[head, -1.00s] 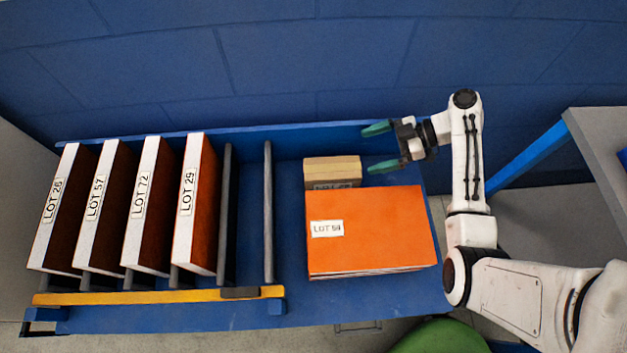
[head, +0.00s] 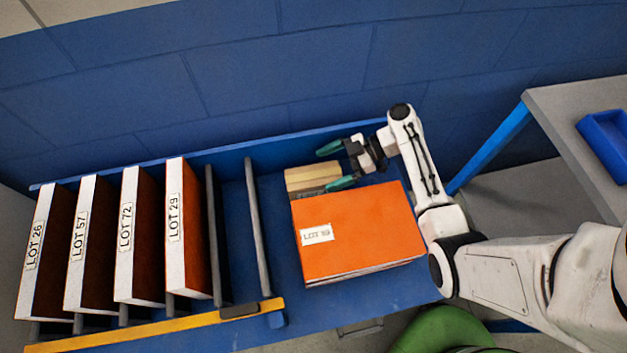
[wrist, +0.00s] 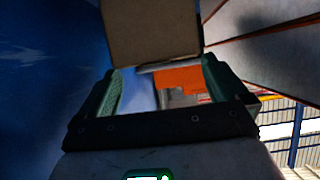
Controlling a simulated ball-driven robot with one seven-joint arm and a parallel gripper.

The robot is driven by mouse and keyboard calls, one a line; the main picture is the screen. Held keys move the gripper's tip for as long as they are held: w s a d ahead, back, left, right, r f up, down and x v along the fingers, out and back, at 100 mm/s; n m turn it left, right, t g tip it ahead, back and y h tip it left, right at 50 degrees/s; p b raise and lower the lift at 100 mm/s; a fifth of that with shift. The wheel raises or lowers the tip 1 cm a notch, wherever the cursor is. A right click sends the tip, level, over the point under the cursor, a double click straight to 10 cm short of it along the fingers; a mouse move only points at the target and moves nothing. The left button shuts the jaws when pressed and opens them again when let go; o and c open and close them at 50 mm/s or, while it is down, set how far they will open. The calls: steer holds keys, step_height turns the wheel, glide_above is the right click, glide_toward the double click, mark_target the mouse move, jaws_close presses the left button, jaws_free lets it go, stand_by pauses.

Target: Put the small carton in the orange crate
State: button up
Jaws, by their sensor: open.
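The small carton (head: 312,177) is a tan box behind the large orange panel marked with a LOT label (head: 365,232), on the blue bench top. My gripper (head: 334,166) is open at the carton's right end. One green finger is behind the carton; the other is by its front right part, and contact cannot be told. In the wrist view the carton (wrist: 150,32) is a brown face just ahead of the open fingers (wrist: 162,75). I cannot make out an orange crate in the head view. An orange surface (wrist: 180,77) shows between the fingers in the wrist view, too partial to identify.
Several upright LOT-labelled panels (head: 185,225) stand at left, beside grey divider bars (head: 257,225) and a yellow front rail (head: 150,328). A blue wall (head: 300,70) is behind. At right, a grey table (head: 570,105) holds a blue bin (head: 606,143). A green rounded object (head: 440,330) is below.

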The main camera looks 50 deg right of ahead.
mark_target(316, 174)
steer(key=shift+x, duration=1.55)
steer(key=shift+s, duration=0.1)
steer(key=c, duration=1.5)
